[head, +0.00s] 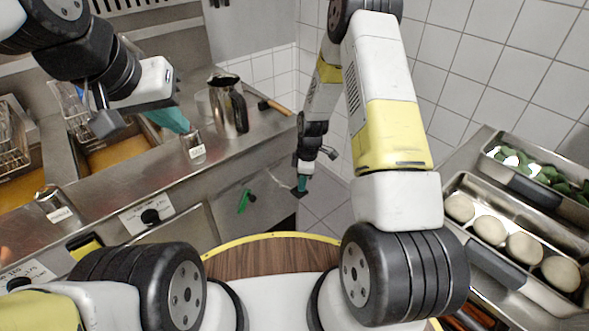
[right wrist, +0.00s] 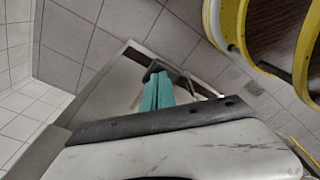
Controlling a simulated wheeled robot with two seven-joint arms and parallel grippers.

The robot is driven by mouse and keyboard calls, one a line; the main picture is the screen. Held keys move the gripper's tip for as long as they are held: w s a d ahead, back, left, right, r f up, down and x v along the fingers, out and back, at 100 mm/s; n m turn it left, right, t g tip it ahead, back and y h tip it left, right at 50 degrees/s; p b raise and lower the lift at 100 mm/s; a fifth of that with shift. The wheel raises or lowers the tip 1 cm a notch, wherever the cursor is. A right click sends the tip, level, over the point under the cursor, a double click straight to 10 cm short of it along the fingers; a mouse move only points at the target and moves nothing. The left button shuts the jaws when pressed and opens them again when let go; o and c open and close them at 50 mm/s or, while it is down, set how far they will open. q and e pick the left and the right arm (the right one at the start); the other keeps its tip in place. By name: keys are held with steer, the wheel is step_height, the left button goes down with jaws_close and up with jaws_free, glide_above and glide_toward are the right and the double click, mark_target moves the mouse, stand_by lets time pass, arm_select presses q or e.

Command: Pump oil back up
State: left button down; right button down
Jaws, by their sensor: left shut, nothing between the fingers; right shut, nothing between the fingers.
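The fryer (head: 160,170) stands at the left, with amber oil (head: 118,153) in its vats. A green handle (head: 244,201) sits low on the steel front, and black knobs (head: 150,216) sit on labelled plates further left. My right gripper (head: 302,188) hangs low, to the right of the green handle and apart from it. Its teal fingers also show shut and empty in the right wrist view (right wrist: 157,92). My left gripper (head: 172,118) is over the fryer, shut and empty, near a small labelled steel container (head: 193,147). Part of the right vat is hidden behind it.
A steel jug (head: 228,103) stands on the counter behind the fryer's right end. Wire baskets (head: 75,108) hang at the vats. Another small container (head: 53,204) stands at the left. Trays with dough balls (head: 490,229) and green leaves (head: 535,170) lie at the right. Tiled walls bound the corner.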

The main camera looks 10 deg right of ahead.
step_height(320, 180, down, 3)
steer(key=shift+w+f, duration=0.1)
steer(key=shift+f, duration=0.5)
steer(key=shift+a, duration=0.1)
steer(key=shift+s+d+r, duration=0.2)
steer(key=shift+d+r, duration=0.05)
steer(key=shift+d, duration=0.55)
steer(key=shift+s+d+r, duration=0.15)
steer(key=shift+d+r, duration=0.1)
steer(key=shift+d, duration=0.5)
step_height(320, 180, up, 8)
steer(key=shift+d, duration=0.4)
steer(key=shift+f, duration=0.1)
